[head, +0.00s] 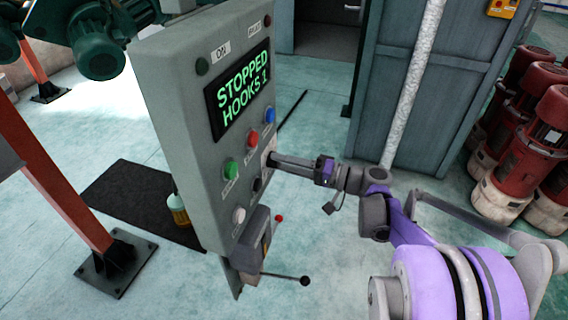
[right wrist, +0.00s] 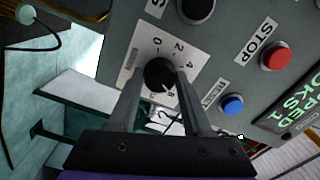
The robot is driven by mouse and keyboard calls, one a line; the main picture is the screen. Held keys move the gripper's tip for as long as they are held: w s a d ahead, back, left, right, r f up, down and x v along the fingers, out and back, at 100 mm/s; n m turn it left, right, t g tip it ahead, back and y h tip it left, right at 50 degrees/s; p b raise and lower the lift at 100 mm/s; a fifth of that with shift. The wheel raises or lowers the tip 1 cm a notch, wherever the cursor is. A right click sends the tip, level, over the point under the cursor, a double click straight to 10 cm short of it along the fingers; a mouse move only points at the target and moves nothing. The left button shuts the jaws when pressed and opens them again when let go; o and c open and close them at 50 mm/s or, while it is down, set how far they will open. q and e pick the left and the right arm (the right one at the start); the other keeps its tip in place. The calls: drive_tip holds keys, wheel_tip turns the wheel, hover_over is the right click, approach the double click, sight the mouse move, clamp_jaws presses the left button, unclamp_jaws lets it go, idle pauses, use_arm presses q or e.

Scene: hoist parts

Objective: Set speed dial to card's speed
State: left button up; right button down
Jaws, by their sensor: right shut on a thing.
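The speed dial is a black round knob (right wrist: 158,74) on a white plate numbered from 0 to 10 in the right wrist view. A small white mark on its lower right edge seems to face the 8. My right gripper (right wrist: 160,80) is shut on the knob, one finger on each side. In the head view my right gripper (head: 274,159) reaches in from the right to the dial's white plate (head: 268,149) and hides the knob. The grey control panel (head: 185,110) shows "STOPPED HOOKS 1" on its display (head: 240,88). I cannot make out a card. My left gripper is not in view.
Close to the dial are a blue reset button (right wrist: 232,105), a red stop button (right wrist: 276,57) and another black knob (right wrist: 196,8). A green button (head: 231,168) and a lever (head: 290,278) are lower on the panel. Red cylinders (head: 528,145) stand at the right.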

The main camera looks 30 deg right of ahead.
drive_tip(key=shift+m, duration=0.9)
drive_tip(key=shift+c, duration=1.7)
unclamp_jaws()
drive_tip(key=b+v, duration=0.1)
drive_tip(key=v, duration=1)
drive_tip(key=shift+w, duration=0.1)
